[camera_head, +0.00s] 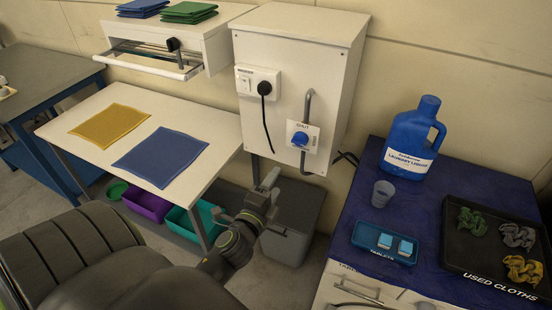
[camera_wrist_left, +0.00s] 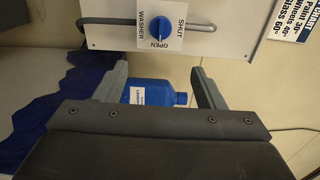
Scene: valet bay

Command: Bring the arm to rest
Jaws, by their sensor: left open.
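My left gripper (camera_head: 268,183) is open and empty. In the head view it is below and left of the blue valve knob (camera_head: 300,139) on the white wall cabinet, clear of it. In the left wrist view the two fingers of my left gripper (camera_wrist_left: 162,82) stand wide apart with nothing held between them. The blue knob (camera_wrist_left: 159,30) shows above them, on a plate lettered WASHER, OPEN and SHUT. The knob's grip lies in line with the word OPEN. My right gripper is not in view.
A white cabinet (camera_head: 290,60) with a black plug (camera_head: 264,88) hangs ahead. A white table (camera_head: 190,120) holds yellow and blue cloths. A blue detergent jug (camera_head: 412,140), clear cup (camera_head: 382,193), tablet tray (camera_head: 365,238) and black cloth tray (camera_head: 455,255) stand right. A grey bin (camera_head: 293,215) is below.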

